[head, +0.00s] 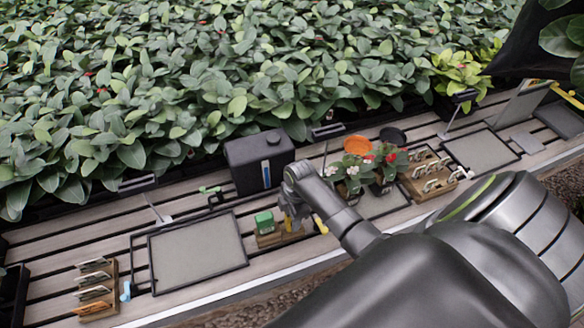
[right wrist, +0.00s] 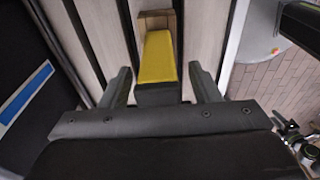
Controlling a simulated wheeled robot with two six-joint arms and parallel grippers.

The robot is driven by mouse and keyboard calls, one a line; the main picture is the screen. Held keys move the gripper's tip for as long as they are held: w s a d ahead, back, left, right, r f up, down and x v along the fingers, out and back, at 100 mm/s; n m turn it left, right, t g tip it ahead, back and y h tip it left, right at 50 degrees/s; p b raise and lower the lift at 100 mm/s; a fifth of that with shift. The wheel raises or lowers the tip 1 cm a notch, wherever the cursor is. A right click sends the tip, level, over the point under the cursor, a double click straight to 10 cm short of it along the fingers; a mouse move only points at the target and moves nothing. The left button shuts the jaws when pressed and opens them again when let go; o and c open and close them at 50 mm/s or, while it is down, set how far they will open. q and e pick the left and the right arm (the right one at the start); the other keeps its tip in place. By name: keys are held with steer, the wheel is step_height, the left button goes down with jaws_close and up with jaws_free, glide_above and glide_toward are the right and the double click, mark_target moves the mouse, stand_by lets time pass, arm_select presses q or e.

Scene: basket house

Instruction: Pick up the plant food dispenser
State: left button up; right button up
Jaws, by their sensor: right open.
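A yellow-topped block with a dark lower part (right wrist: 160,60), probably the plant food dispenser, shows in the right wrist view. My right gripper (right wrist: 162,84) is open, with one finger on each side of the block and a visible gap on both sides. In the head view my right gripper (head: 294,212) points down at a small wooden holder (head: 268,240), just right of a green-topped block (head: 264,221). The gripper hides most of what stands at that end of the holder. My left gripper is not in view.
A black canister (head: 260,163) with a blue label stands close behind the gripper. Flowerpots (head: 353,178) and an orange pot (head: 357,145) are to the right. A grey tray (head: 197,252) lies to the left on the slatted bench. Dense plants line the back.

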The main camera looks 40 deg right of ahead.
steer(key=shift+f, duration=0.1)
steer(key=shift+c, duration=0.2)
steer(key=c, duration=1.1)
step_height(320, 180, up, 10)
steer(key=shift+r+b, duration=0.1)
steer(key=shift+b, duration=0.7)
steer(key=o, duration=0.5)
steer(key=c, duration=0.3)
